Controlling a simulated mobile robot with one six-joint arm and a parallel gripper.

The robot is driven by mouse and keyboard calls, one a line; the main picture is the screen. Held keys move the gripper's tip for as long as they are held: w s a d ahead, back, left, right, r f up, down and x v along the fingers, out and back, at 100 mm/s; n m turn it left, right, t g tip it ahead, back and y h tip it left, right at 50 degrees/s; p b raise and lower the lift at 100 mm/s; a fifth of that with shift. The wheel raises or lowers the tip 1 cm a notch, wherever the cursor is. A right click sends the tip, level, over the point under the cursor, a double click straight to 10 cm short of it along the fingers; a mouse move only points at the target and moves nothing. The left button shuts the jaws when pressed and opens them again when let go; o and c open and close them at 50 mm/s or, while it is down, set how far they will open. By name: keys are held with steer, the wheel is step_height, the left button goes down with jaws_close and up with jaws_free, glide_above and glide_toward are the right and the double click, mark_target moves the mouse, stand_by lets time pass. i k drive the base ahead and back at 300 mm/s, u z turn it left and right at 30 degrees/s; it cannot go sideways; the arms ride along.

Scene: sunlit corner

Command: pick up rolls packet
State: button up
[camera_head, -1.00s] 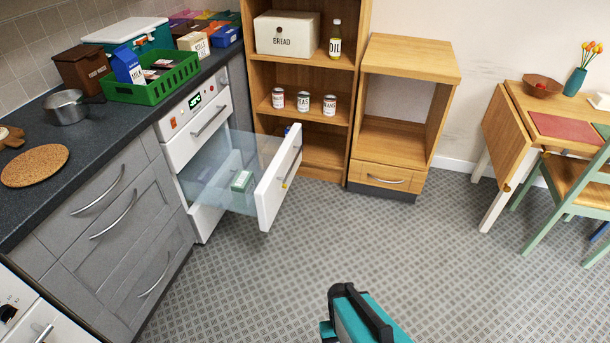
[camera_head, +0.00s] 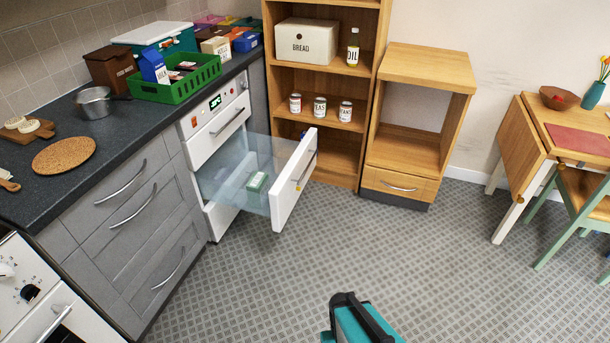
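I cannot read the word rolls on any packet. An open, see-through drawer with a white front (camera_head: 296,180) sticks out of the white appliance. In it lie a small green box (camera_head: 256,182) with a pale label and other pale shapes, blurred by the clear side. A cream packet (camera_head: 216,47) with print too small to read stands at the back of the counter. Small packs (camera_head: 178,74) lie in the green crate (camera_head: 186,88). A teal and black part of my arm shows at the bottom edge. No gripper fingers are visible.
Shelves (camera_head: 325,96) and an empty wooden unit (camera_head: 413,148) stand behind the drawer. A drop-leaf table (camera_head: 537,115) and chair (camera_head: 586,205) are right. The middle floor is clear.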

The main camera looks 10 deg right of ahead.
mark_target(217, 44)
steer(key=u, duration=0.05)
steer(key=i, duration=0.9)
steer(key=z, duration=0.15)
steer(key=k, duration=0.9)
steer(key=u, duration=0.15)
steer(key=i, duration=0.45)
